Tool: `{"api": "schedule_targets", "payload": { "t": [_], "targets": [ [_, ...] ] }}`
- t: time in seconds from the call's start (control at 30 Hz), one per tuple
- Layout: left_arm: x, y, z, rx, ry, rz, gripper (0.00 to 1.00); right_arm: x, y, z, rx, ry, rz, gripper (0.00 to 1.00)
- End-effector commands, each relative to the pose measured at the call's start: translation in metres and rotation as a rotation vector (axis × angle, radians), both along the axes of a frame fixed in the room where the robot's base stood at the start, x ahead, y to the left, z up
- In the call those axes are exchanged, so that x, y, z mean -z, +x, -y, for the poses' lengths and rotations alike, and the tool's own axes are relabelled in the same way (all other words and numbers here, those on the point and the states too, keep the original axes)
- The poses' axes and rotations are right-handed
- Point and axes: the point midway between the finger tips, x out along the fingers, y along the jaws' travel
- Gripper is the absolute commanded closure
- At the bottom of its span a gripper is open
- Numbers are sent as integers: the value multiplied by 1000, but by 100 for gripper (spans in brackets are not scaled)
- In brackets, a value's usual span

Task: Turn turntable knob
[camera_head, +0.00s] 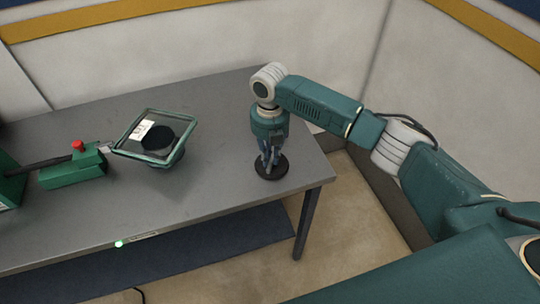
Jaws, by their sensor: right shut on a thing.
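The turntable knob is a black round piece (271,171) on the grey table near its right end. My right gripper (269,163) points straight down over it and is shut on it; the fingers hide the middle of the knob. My right arm comes in from the right and bends down at the wrist. My left gripper is out of view.
A tilted tray with a green frame (182,123) holds a black disc (158,138) and a white label. A green device (72,171) with a red button stands left of it. The grey table (215,190) is bare between tray and knob. Walls stand behind.

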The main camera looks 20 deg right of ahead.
Motion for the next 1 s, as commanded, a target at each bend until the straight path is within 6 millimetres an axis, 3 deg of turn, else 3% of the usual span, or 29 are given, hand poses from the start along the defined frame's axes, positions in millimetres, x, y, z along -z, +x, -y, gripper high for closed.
{"api": "schedule_targets", "payload": {
  "t": [0.07, 0.1, 0.2, 0.57, 0.67, 1.0],
  "targets": [
    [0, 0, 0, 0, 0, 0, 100, -2, 1, 0, 1, 2, 5, 100],
    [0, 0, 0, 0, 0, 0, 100, -2, 1, 0, 1, 2, 5, 80],
    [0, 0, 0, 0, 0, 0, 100, -2, 1, 0, 1, 1, 3, 65],
    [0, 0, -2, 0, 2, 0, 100, -6, 1, 0, 1, 1, 3, 65],
    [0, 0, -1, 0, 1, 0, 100, -19, 2, 0, 0, 1, 4, 65],
    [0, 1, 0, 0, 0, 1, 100, -90, 2, 0, 0, 1, 6, 65]
  ]
}}
